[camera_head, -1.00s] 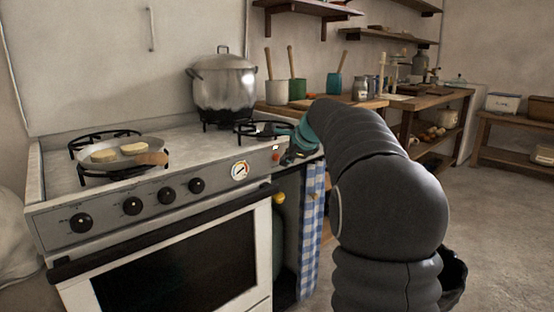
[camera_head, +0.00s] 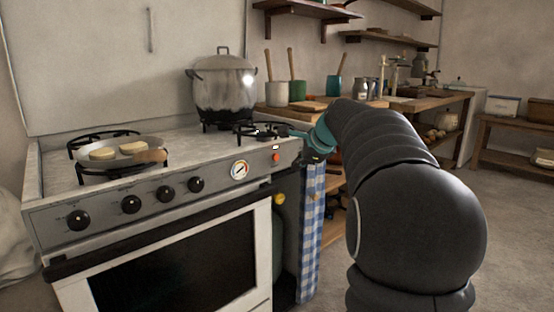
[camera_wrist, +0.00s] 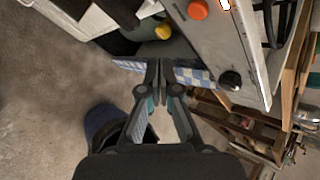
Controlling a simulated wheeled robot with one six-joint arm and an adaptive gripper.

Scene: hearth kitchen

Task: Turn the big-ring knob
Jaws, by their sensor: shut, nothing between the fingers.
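The red button shows there too (camera_wrist: 197,9). My arm partly hides the gripper in the head view.
A pan with food (camera_head: 121,155) sits on the left burner and a large pot (camera_head: 224,88) at the back. A checked cloth (camera_head: 311,235) hangs beside the stove, below my gripper. A yellow knob (camera_wrist: 163,31) shows near the fingers. Open floor (camera_head: 520,220) lies right.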

